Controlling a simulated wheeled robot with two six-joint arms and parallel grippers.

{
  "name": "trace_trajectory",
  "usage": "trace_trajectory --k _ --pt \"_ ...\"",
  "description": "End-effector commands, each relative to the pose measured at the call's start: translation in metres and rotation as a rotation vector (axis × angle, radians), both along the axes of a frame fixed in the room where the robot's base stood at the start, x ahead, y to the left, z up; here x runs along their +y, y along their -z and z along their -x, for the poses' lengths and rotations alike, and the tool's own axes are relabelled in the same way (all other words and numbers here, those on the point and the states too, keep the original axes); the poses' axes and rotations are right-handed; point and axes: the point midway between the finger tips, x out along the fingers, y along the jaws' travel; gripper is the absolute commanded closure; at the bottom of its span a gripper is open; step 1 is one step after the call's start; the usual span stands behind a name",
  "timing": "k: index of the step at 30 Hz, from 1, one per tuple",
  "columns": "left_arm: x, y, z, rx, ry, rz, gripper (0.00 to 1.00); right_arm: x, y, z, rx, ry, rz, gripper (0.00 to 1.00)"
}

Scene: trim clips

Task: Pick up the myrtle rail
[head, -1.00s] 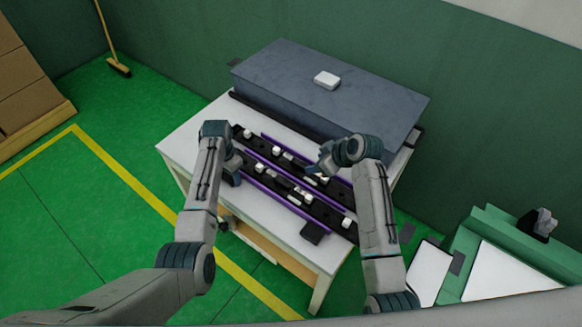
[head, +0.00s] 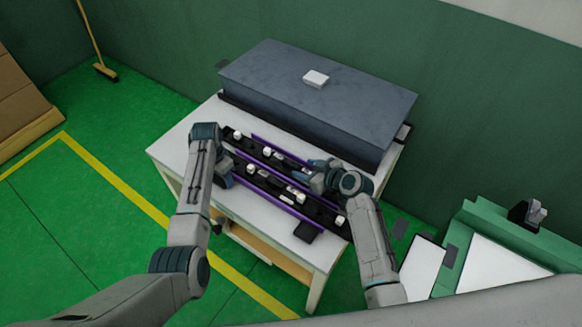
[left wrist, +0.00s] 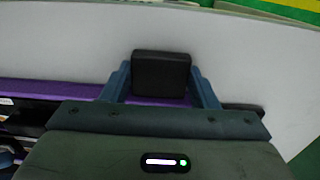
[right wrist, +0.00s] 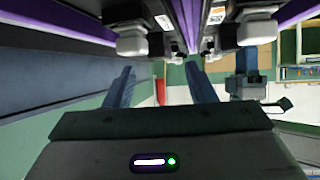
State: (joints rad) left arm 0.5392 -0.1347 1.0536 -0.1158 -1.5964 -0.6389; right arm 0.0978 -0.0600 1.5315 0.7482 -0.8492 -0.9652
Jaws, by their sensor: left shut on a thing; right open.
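Two long black rails with purple edges and white clips lie side by side on the white table; no rail carries a readable name. The near rail (head: 291,206) has a black end block (head: 306,232) at its right front side. My left gripper (head: 222,181) is at its left end. In the left wrist view its fingers are closed on a similar black block (left wrist: 161,75), with a purple strip beside it. My right gripper (head: 316,182) is open over the right part of the rails. In the right wrist view nothing is between its fingers (right wrist: 162,80), and white clips (right wrist: 131,42) are close ahead.
A large grey box (head: 318,100) with a small white block (head: 316,79) on top fills the back of the table (head: 178,150). A green-framed stand (head: 490,245) is at the right.

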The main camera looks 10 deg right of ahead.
Motion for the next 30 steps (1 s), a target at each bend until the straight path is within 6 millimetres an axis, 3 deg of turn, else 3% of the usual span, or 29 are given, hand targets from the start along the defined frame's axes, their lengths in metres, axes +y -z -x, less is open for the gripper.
trace_trajectory --k 9,20,27,30 --pt "0.0 0.0 0.0 -0.001 0.0 0.001 0.74 0.024 0.016 -0.031 0.0 -0.001 0.0 0.5" --pt "0.0 0.0 0.0 -0.001 -0.001 0.001 0.74 0.029 0.02 -0.037 -0.001 0.0 0.001 0.5" --pt "0.0 0.0 0.0 -0.001 -0.001 0.001 0.74 0.029 0.02 -0.037 0.0 -0.001 0.0 0.97" --pt "0.0 0.0 0.0 -0.001 -0.001 0.001 0.74 0.029 0.021 -0.037 0.0 -0.001 0.0 1.0"
